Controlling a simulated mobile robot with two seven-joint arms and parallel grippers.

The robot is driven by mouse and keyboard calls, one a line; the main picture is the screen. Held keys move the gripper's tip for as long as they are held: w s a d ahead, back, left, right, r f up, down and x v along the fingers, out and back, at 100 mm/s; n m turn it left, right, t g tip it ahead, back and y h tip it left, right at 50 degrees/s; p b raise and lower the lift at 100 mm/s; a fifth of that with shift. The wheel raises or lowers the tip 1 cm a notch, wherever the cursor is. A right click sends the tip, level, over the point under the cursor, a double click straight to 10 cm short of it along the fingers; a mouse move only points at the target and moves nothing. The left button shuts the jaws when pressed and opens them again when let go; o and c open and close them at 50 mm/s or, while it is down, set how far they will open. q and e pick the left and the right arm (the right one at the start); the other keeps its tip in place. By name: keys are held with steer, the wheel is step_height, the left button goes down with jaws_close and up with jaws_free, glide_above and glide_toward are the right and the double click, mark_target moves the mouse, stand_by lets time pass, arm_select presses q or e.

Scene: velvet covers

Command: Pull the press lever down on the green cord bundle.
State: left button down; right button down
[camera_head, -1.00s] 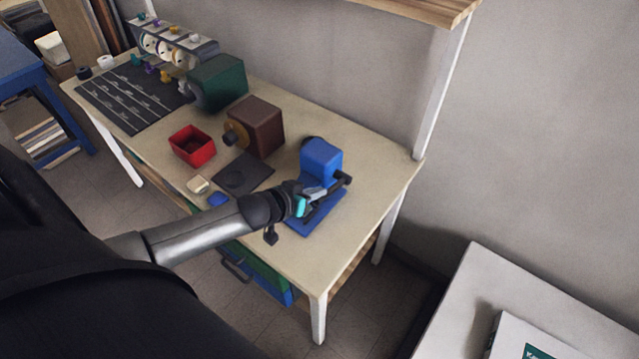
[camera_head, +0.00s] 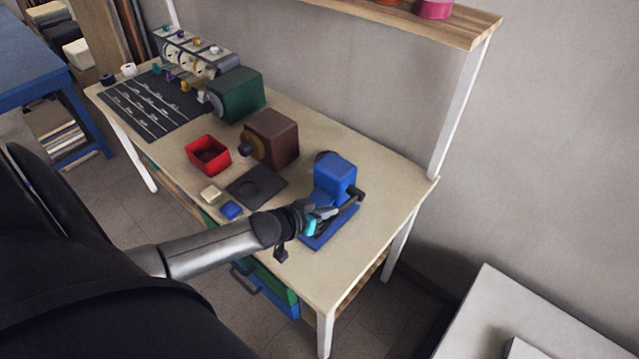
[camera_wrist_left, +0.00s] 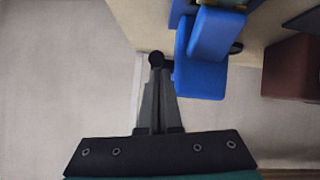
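The blue press (camera_head: 335,174) stands on its blue base near the right end of the table; it also shows in the left wrist view (camera_wrist_left: 202,62). Its dark lever ends in a black knob (camera_head: 358,194), at the front right of the press. My left gripper (camera_head: 338,209) is at the lever. In the left wrist view its fingers (camera_wrist_left: 156,75) lie together with only a thin gap, their tips at the black knob (camera_wrist_left: 156,58). I see no clear grip around the knob. The green cord bundle cannot be made out in the head view. My right gripper is out of view.
A brown box-shaped machine (camera_head: 272,137), a green one (camera_head: 238,94) and a red bin (camera_head: 208,155) stand left of the press. A dark mat (camera_head: 256,187) lies in front. A shelf (camera_head: 440,22) hangs above. The table's right corner is clear.

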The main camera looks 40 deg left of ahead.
arm_select(q)
steer(key=w+r+p+v, duration=0.1)
steer(key=p+v, duration=0.4)
steer(key=v, duration=0.6)
steer(key=shift+s+a+r, duration=0.25)
steer(key=shift+a, duration=0.05)
stand_by(0.4)
